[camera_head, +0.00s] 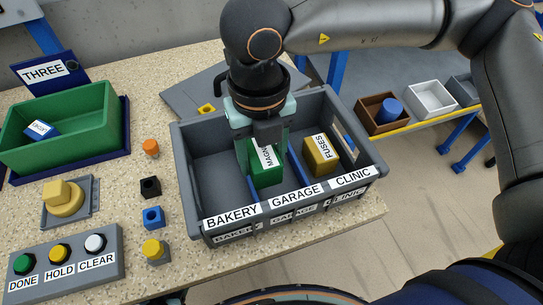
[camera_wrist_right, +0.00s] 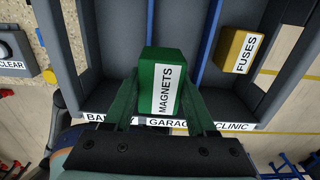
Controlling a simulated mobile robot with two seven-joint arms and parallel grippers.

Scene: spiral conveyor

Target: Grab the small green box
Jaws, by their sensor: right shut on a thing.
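The small green box (camera_head: 267,177), labelled MAGNETS, is at the GARAGE compartment of the grey divided crate (camera_head: 186,165). My right gripper (camera_head: 264,145) points down from above and is shut on it. In the right wrist view, the two fingers of the right gripper (camera_wrist_right: 160,88) press on both sides of the green box (camera_wrist_right: 152,62), and its label faces up toward the camera. I cannot tell whether the box touches the crate floor. My left gripper is not in view.
A yellow FUSES box (camera_head: 322,156) sits in the CLINIC compartment; BAKERY looks empty. Blue dividers (camera_head: 297,168) flank GARAGE. Left are a green bin (camera_head: 105,125), small cubes and a button panel (camera_head: 115,245). Several small bins stand on a shelf at right.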

